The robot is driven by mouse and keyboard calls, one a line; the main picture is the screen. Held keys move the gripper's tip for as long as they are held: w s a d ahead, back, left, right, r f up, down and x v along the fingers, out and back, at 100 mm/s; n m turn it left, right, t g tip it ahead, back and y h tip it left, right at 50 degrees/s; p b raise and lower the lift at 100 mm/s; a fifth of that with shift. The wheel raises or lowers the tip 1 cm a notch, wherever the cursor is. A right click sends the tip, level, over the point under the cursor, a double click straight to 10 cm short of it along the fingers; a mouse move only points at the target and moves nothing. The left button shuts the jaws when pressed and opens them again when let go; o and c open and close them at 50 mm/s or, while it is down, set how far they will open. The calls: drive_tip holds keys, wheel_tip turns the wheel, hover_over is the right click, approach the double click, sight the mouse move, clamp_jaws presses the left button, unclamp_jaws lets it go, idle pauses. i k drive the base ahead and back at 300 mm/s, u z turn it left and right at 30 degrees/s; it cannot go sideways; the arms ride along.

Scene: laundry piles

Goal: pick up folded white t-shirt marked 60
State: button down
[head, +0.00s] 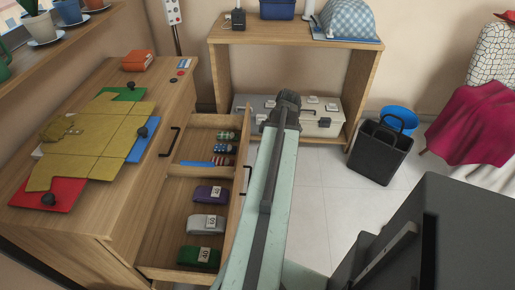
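A pale grey-white folded garment (201,223) lies in the open front drawer (148,240) of the wooden cabinet, with a small white label. The label is too small to read surely, so I cannot tell whether it says 60. A purple folded garment (203,193) lies behind it and a green one (190,254) in front, each labelled. My pale green arm rises just right of the drawer and overlaps its right edge. I cannot make out my gripper's fingers; they do not show.
A back compartment holds rolled socks (224,149). Yellow cloth pieces (95,140) cover the cabinet top (90,215). A black bin (379,152) and a draped chair (480,125) stand right. Tiled floor (325,185) between is clear.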

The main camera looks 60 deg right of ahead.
sight(197, 224)
drive_tip(key=z, duration=0.05)
drive_tip(key=k, duration=1)
